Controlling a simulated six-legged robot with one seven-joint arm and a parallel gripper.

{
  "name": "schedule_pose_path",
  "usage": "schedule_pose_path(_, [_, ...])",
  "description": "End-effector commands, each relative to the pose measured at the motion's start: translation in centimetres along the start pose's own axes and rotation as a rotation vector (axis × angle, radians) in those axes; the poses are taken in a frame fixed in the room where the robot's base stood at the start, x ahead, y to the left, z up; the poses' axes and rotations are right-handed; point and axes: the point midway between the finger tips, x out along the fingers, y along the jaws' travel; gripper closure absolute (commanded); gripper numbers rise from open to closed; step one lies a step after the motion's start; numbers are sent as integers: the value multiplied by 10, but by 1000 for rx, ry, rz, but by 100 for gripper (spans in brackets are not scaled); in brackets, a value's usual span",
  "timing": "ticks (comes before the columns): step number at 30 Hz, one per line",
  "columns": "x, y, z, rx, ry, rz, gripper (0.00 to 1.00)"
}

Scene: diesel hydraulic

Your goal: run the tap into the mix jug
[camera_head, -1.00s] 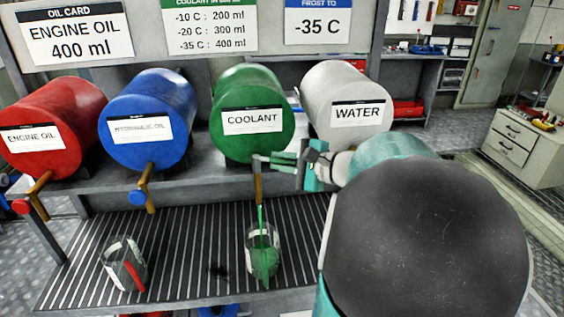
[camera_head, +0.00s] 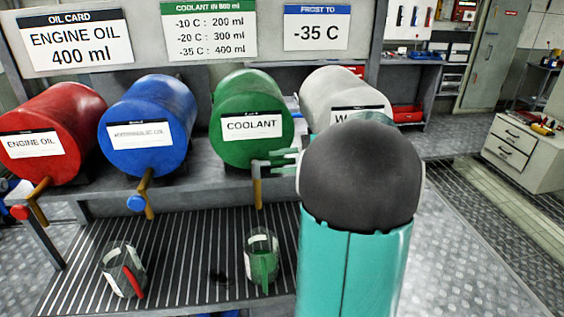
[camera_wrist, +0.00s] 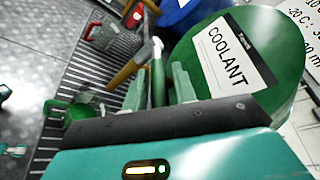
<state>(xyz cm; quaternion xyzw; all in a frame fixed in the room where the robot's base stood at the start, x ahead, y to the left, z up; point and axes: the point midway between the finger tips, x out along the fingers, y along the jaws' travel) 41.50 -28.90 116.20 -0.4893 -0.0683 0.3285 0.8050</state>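The coolant drum (camera_head: 250,95) is green, with a brass tap (camera_head: 257,190) at its front. A clear jug with a green handle (camera_head: 261,262) stands on the slatted tray under this tap. It holds some green, but its level is unclear. No green stream shows under the tap. My gripper (camera_head: 283,161) is at the top of the coolant tap. In the wrist view its fingers (camera_wrist: 160,88) stand apart on either side of the green tap handle (camera_wrist: 157,78). Contact with the handle is unclear. The brass spout (camera_wrist: 125,74) shows just left of them.
A second jug with a red handle (camera_head: 124,270) stands left on the tray (camera_head: 185,240). Red (camera_head: 50,125), blue (camera_head: 150,115) and white (camera_head: 335,90) drums share the shelf; my arm covers part of the white one. Cards (camera_head: 210,28) hang above.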

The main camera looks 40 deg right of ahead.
Motion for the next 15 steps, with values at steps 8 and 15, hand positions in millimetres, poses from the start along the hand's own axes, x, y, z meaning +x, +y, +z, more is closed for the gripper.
schedule_pose_path(8, [0, 0, 0, 2, 1, 0, 62])
schedule_pose_path(15, [-16, 0, -1, 2, 5, -2, 62])
